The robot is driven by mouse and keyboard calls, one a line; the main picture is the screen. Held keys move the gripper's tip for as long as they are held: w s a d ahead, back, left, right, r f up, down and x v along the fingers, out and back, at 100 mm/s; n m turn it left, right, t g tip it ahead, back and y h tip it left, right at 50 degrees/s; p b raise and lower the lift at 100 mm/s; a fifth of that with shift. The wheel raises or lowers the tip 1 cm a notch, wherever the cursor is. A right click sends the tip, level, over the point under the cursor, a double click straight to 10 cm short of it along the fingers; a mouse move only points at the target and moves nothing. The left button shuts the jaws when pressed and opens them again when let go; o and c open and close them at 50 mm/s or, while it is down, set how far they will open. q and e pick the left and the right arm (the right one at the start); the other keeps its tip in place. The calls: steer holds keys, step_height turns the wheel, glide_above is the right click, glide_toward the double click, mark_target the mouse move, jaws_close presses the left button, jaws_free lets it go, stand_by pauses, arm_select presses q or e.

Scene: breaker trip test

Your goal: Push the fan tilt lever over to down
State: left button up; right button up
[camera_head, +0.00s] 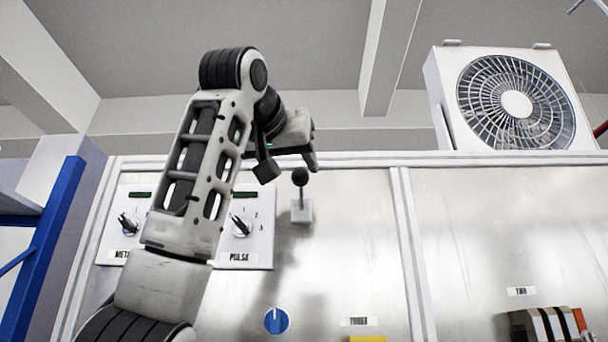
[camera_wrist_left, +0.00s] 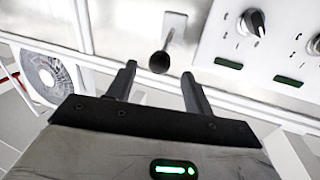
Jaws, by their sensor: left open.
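The tilt lever (camera_head: 300,188) has a black ball knob on a short stem over a light square plate, on the metal panel. In the head view its knob points up. My left gripper (camera_head: 290,168) is just above the knob. In the left wrist view the lever knob (camera_wrist_left: 159,62) lies beyond and roughly between the two open fingers of the left gripper (camera_wrist_left: 158,84), with nothing held. Whether a finger touches the knob cannot be told. The white fan (camera_head: 515,103) stands on top of the panel at the right; it also shows in the left wrist view (camera_wrist_left: 42,75). My right gripper is not in view.
A plate with two rotary knobs (camera_head: 242,226) is left of the lever, partly hidden by my left arm. A blue knob (camera_head: 277,320) sits below. Breaker-like switches (camera_head: 548,325) are at lower right. A blue frame (camera_head: 45,250) stands at far left. The panel right of the lever is clear.

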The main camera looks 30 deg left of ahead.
mark_target(303, 183)
arm_select(q)
steer(key=p+x, duration=0.2)
steer(key=x, duration=0.5)
steer(key=shift+w+a, duration=0.1)
steer(key=shift+w, duration=0.15)
steer(key=shift+f, duration=0.1)
jaws_close()
